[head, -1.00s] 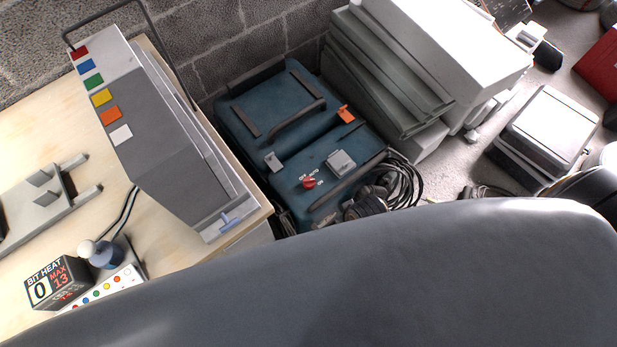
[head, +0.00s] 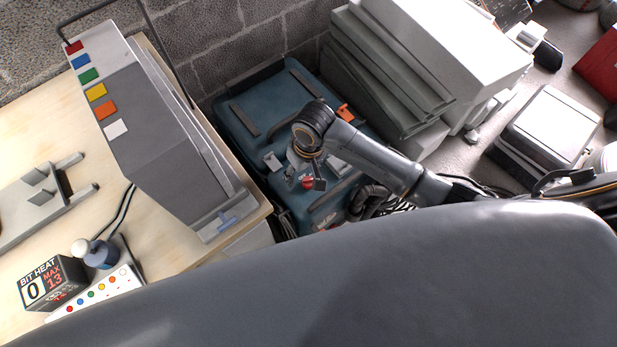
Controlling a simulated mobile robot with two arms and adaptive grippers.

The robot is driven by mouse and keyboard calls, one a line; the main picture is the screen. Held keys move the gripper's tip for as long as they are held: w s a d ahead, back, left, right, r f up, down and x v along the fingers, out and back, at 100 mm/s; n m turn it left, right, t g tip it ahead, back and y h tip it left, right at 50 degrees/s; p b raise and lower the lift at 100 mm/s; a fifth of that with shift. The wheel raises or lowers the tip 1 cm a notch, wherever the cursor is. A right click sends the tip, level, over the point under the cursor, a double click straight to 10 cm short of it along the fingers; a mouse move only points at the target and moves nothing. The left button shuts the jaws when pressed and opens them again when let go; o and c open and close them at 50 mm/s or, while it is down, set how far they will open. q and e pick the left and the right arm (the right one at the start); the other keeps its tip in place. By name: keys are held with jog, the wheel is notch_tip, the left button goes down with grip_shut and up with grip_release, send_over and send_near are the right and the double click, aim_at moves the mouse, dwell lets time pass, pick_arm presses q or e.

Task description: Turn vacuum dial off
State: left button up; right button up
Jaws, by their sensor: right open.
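The red vacuum dial (head: 308,183) sits on top of the teal vacuum case (head: 240,108), with its lettering now mostly covered. My right gripper (head: 305,182) reaches down over the case from the right. It is open, with its fingertips close around or beside the dial; I cannot tell whether they touch it. My right wrist hides part of the case and its handle. My left gripper is not in view.
A wooden bench (head: 25,140) with a grey cabinet (head: 165,130) stands left of the case. Stacked grey-green boxes (head: 385,75) stand behind it to the right. Black hoses (head: 372,200) lie at its right front. A block wall is behind.

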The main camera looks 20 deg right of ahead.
aim_at(309, 179)
jog(key=w+d+h, duration=0.1)
jog(key=w+d, duration=0.2)
jog(key=shift+m+g, duration=0.3)
jog(key=f+b, duration=0.1)
jog(key=f, duration=0.5)
jog(key=f+b, duration=0.1)
jog(key=f, duration=0.5)
jog(key=shift+w+f+b, duration=0.2)
jog(key=shift+f+b, duration=0.15)
jog(key=c, duration=1.2)
